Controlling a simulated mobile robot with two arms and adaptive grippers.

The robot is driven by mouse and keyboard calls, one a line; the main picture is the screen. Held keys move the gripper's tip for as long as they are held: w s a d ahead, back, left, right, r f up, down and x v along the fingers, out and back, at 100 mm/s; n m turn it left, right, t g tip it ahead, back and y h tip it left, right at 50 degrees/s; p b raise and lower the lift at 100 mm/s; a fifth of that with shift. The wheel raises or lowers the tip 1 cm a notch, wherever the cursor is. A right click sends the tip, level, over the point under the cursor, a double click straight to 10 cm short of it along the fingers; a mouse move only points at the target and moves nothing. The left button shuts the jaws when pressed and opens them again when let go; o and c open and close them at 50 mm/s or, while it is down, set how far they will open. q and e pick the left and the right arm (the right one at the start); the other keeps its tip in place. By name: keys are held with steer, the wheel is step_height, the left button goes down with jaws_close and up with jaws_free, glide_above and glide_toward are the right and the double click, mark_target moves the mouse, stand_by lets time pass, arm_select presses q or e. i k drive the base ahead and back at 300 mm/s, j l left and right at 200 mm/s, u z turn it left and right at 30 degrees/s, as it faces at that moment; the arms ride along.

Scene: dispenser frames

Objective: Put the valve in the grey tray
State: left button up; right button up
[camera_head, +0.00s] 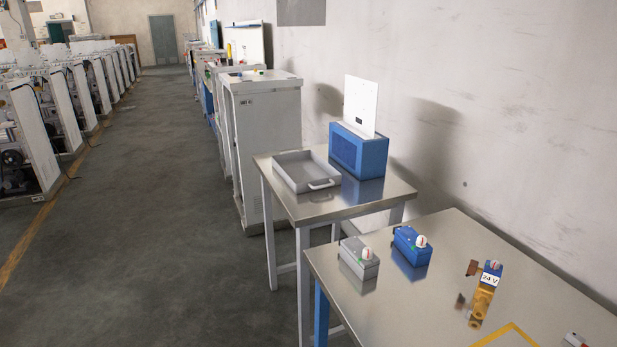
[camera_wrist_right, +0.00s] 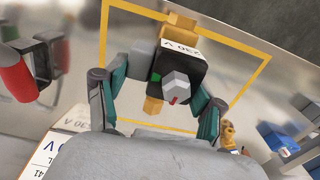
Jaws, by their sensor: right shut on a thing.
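In the right wrist view my right gripper (camera_wrist_right: 160,86) is shut on a valve with a black coil (camera_wrist_right: 183,62), a grey knob with a red mark, a 230 V label and brass ends. The held valve is over the yellow square outline on the table. Another brass valve (camera_head: 484,297), labelled 24 V, is on the near table in the head view; a brass part shows in the right wrist view (camera_wrist_right: 228,135). The empty grey tray (camera_head: 322,184) is on the farther table. No gripper shows in the head view.
On the near table (camera_head: 405,312) are a grey box (camera_head: 358,262) and a blue box (camera_head: 409,247), each with a white knob. A blue case (camera_head: 358,152) with a white panel stands right of the tray. A gap separates the tables. A red and dark thing (camera_wrist_right: 20,75) shows at the left wrist-view edge.

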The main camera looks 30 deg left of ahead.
mark_target(308, 174)
steer(key=i+j+u, duration=0.35)
steer(key=i+j, duration=0.2)
steer(key=j, duration=0.4)
steer(key=i+j+u, duration=0.4)
steer(key=i+j, duration=0.2)
steer(key=j, duration=0.2)
steer(key=i+j+u, duration=0.35)
steer(key=i+j, duration=0.25)
steer(key=i, duration=0.5)
